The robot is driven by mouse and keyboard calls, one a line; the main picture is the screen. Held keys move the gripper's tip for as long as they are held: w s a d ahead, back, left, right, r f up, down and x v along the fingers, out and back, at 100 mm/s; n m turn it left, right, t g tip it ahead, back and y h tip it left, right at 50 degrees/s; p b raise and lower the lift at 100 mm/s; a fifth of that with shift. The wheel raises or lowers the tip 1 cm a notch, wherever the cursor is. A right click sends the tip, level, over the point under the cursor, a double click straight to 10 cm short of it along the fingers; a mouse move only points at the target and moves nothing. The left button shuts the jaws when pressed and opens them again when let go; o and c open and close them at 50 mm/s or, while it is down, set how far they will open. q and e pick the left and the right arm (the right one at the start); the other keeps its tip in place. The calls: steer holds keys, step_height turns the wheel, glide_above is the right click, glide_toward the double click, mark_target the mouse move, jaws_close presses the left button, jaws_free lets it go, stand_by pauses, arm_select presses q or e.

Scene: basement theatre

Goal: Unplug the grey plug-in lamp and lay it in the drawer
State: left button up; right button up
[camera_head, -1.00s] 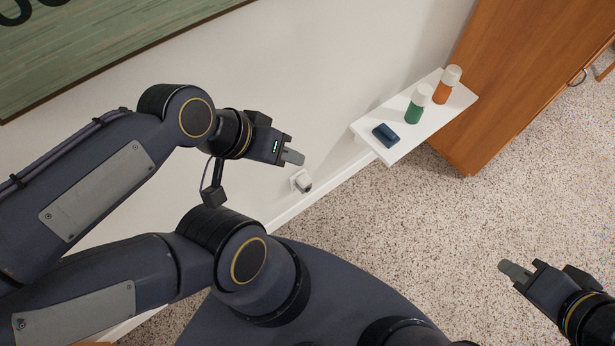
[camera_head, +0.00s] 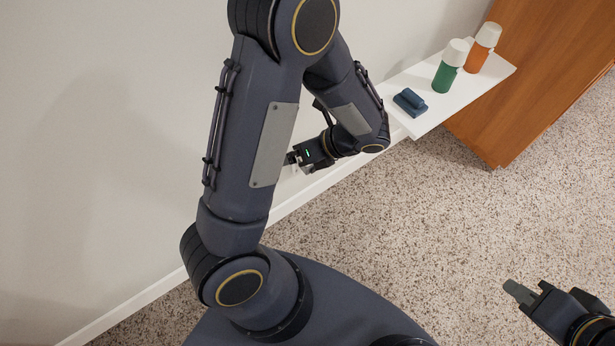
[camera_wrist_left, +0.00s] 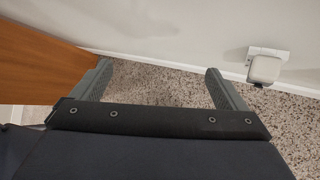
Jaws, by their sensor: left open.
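The plug-in lamp (camera_wrist_left: 265,69), a pale grey rounded block, sits in a white wall outlet (camera_wrist_left: 282,54) at the right of the left wrist view. In the head view my left arm and gripper largely hide that spot. My left gripper (camera_head: 290,160) is close to the wall there. In the left wrist view its two fingers (camera_wrist_left: 158,70) are spread and empty, with the lamp outside them, beyond the right finger. My right gripper (camera_head: 512,289) is over the carpet, away from the lamp; its finger gap is unclear. I cannot make out a drawer.
A white wall shelf (camera_head: 425,120) holds a dark blue object (camera_head: 409,102), a green bottle (camera_head: 444,78) and an orange bottle (camera_head: 478,57). A wooden cabinet (camera_head: 530,75) stands at the right. The speckled carpet (camera_head: 400,215) is clear.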

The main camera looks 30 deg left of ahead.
arm_select(q)
steer(key=w+d+f+m+t+y+b, duration=0.2)
steer(key=w+f+m+t+b, duration=0.1)
steer(key=f+m, duration=0.3)
steer(key=w+d+f+m+t+y+b, duration=0.1)
steer(key=w+f+m+t+y+b, duration=0.1)
steer(key=f+m, duration=0.4)
steer(key=w+d+f+m+t+y+b, duration=0.2)
steer(key=w+f+m+t+y+b, duration=0.1)
steer(key=f, duration=0.8)
steer(key=w+m+t+b, duration=0.1)
steer(key=m+t+b, duration=0.1)
steer(key=m+b, duration=0.1)
steer(key=shift+d+f+t, duration=0.15)
steer(key=shift+d+t, duration=0.15)
arm_select(e)
step_height(320, 180, down, 14)
arm_select(q)
steer(key=shift+a, duration=0.1)
arm_select(e)
steer(key=shift+r, duration=0.1)
